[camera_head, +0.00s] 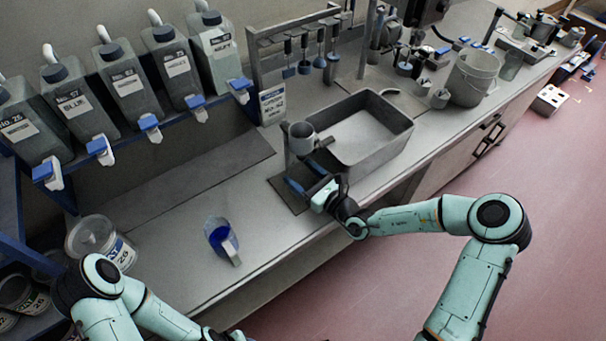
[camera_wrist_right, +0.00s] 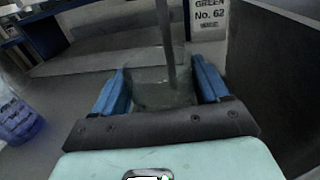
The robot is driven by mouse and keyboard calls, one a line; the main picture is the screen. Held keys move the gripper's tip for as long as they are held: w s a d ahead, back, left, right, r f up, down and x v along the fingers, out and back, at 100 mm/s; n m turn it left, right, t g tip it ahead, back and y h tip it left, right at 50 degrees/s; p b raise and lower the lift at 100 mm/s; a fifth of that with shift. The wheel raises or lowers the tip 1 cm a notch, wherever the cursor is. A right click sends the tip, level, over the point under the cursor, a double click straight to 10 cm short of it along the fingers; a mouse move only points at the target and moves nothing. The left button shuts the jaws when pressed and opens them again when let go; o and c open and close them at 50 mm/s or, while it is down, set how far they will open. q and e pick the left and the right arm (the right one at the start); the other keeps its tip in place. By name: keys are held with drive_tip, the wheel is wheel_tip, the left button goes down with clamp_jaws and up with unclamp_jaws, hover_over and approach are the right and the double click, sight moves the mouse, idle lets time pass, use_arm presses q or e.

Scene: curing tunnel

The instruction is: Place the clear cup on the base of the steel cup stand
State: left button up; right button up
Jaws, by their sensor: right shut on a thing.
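My right gripper (camera_head: 309,178) is shut on the clear cup, low over the dark base plate (camera_head: 283,205) of the steel cup stand. In the right wrist view the clear cup (camera_wrist_right: 150,88) is see-through and sits between the two blue fingers (camera_wrist_right: 163,92). The stand's post (camera_wrist_right: 165,30) shows there as a dark upright bar in line with the cup. A grey cup-shaped part (camera_head: 302,138) is at the top of the stand. Whether the clear cup touches the base I cannot tell. My left arm enters at the bottom left; its fingers are out of frame.
A grey sink-like basin (camera_head: 405,132) is close right of the stand. A jug with blue content (camera_head: 221,238) stands left on the counter. Labelled jugs (camera_head: 125,85) line the back rack. A sign (camera_head: 272,103) stands behind. Counter between jug and stand is clear.

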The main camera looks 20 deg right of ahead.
drive_tip(key=shift+d+f, duration=0.1)
drive_tip(key=shift+f, duration=0.15)
drive_tip(key=o, duration=1.1)
drive_tip(key=shift+r, duration=0.1)
drive_tip(key=shift+r, duration=0.2)
drive_tip(key=v, duration=1.2)
drive_tip(key=shift+p, duration=0.35)
drive_tip(key=shift+s, duration=0.1)
